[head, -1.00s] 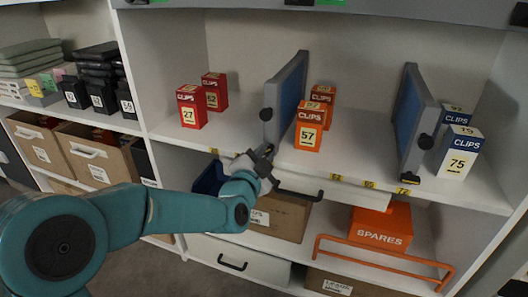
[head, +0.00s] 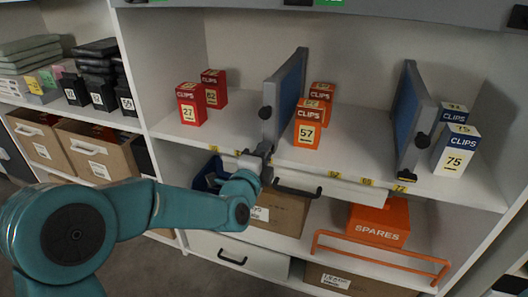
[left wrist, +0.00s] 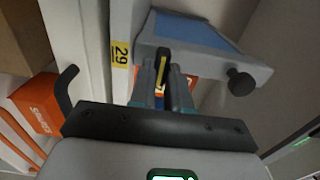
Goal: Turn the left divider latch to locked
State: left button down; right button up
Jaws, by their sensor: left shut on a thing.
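The left divider (head: 287,88) is a grey-framed blue panel standing on the upper shelf; its front end also shows in the left wrist view (left wrist: 200,38). Its latch (left wrist: 162,60) is a small dark bar with a yellow stripe at the divider's lower front end. My left gripper (head: 264,150) is at the shelf's front edge below the divider. In the left wrist view its two fingers (left wrist: 163,84) are shut on the latch, one on each side. In the head view the gripper mostly hides the latch. My right gripper is not in view.
A dark knob (left wrist: 240,80) sticks out of the divider near the gripper. Orange clip boxes (head: 307,125) stand right of it, red ones (head: 191,104) left. The right divider (head: 413,115) stands farther right. A drawer handle (head: 297,189) and an orange SPARES bin (head: 379,222) are below.

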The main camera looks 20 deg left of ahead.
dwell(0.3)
pick_arm(q)
jog(key=c, duration=1.1)
grip_release()
jog(key=s+b, duration=0.1)
jog(key=s, duration=0.4)
jog(key=s+b, duration=0.2)
jog(key=s, duration=0.4)
jog(key=s+b, duration=0.1)
jog(key=s, duration=0.4)
jog(key=shift+s+a+b, duration=0.2)
jog(key=shift+a+b, duration=0.05)
jog(key=shift+b, duration=0.15)
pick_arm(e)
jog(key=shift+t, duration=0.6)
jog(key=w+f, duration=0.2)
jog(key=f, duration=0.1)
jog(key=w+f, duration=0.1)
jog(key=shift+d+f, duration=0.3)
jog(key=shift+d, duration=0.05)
